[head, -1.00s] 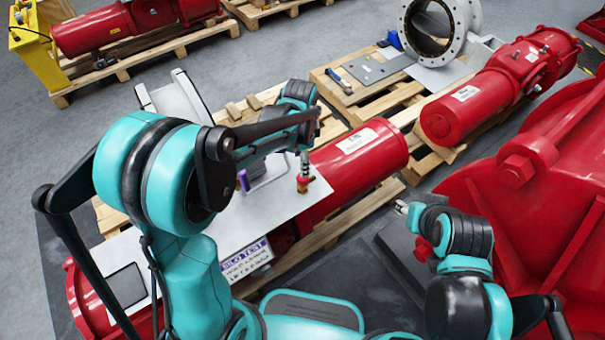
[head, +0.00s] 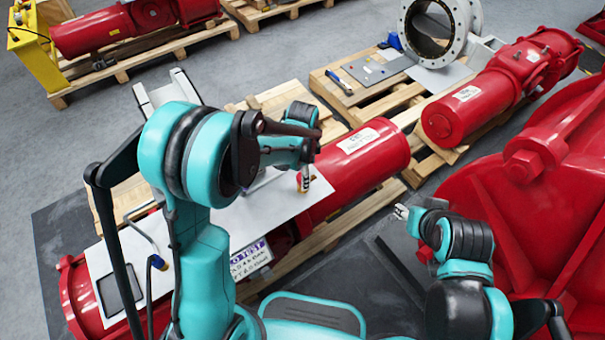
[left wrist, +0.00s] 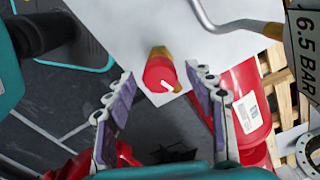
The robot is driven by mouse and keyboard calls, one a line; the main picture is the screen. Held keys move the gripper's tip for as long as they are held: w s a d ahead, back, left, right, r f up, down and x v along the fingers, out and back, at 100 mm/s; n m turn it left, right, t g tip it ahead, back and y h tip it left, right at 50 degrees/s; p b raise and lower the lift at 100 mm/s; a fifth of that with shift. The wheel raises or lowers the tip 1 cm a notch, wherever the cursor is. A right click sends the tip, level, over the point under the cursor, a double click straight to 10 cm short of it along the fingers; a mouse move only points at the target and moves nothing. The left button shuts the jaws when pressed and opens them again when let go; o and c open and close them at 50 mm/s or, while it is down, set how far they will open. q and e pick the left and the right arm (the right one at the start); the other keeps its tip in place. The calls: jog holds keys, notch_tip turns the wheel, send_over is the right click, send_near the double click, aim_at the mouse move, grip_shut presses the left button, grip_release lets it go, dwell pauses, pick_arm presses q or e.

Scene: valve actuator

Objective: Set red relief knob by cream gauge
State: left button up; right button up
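The red relief knob (left wrist: 160,73) has a white pointer mark and sits on a brass body (left wrist: 159,52) at the edge of a white plate. My left gripper (left wrist: 160,82) is open in the left wrist view, its purple-padded fingers on either side of the knob with gaps visible. In the head view my left gripper (head: 305,178) is over the brass fitting, and my arm hides much of the plate. A white card reading "6.5 BAR" (left wrist: 304,45) is at the right of the wrist view. I cannot make out the cream gauge. My right gripper (head: 402,212) is away to the right, too small to judge.
The white plate (head: 285,205) lies over a red actuator (head: 360,160) on a pallet. A bent grey pipe (left wrist: 215,25) is near the knob. A blue-capped fitting (head: 157,262) and a dark tablet-like panel (head: 120,290) are at left. A large red housing (head: 530,210) stands at right.

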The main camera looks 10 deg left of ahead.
pick_arm(q)
jog(key=c, duration=1.1)
jog(key=shift+n, duration=1.4)
jog(key=o, duration=1.2)
jog(key=shift+c, duration=0.2)
notch_tip(320, 180, up, 12)
